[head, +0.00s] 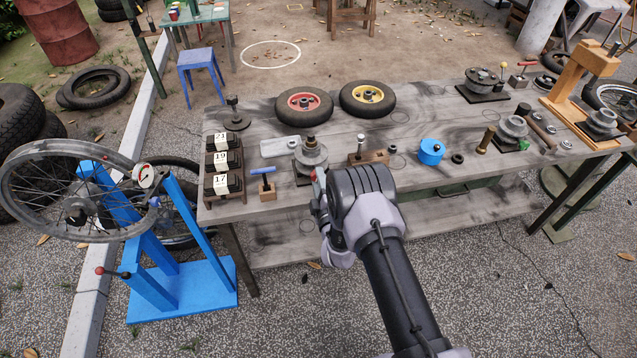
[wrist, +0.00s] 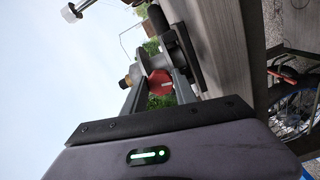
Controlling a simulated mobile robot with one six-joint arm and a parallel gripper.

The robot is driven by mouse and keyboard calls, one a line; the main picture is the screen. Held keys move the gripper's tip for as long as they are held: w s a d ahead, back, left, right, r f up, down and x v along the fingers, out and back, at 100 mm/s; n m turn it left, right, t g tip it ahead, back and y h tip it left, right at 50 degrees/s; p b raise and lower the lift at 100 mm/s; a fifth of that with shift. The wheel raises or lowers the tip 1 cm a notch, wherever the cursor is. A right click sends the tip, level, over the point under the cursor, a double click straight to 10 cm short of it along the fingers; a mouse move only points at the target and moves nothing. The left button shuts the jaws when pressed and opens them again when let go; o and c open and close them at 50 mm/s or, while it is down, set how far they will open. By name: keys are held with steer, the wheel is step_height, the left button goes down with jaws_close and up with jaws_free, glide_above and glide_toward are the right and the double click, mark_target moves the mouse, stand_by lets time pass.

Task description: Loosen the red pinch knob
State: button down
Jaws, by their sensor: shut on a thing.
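The red pinch knob (wrist: 160,83) shows in the wrist view between the two fingers of my gripper (wrist: 158,76), which is shut on it. Behind the knob is the grey metal body of a fixture (wrist: 157,62), with a brass-coloured tip at its left. In the head view the grey fixture (head: 311,152) stands near the front edge of the workbench. My gripper (head: 318,182) is at its front side, and most of the knob is hidden there by my wrist.
The workbench (head: 430,205) also carries a wooden block with a pin (head: 368,157), a blue round part (head: 431,152), and numbered blocks (head: 222,162). A blue T-handle (head: 263,178) is just left of my gripper. A blue wheel stand (head: 185,290) stands at the left.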

steer(key=shift+n+b, duration=0.4)
steer(key=shift+n, duration=0.8)
steer(key=c, duration=1)
jaws_free()
steer(key=p+v, duration=0.4)
steer(key=v, duration=1.3)
steer(key=shift+s, duration=0.3)
steer(key=shift+r, duration=0.1)
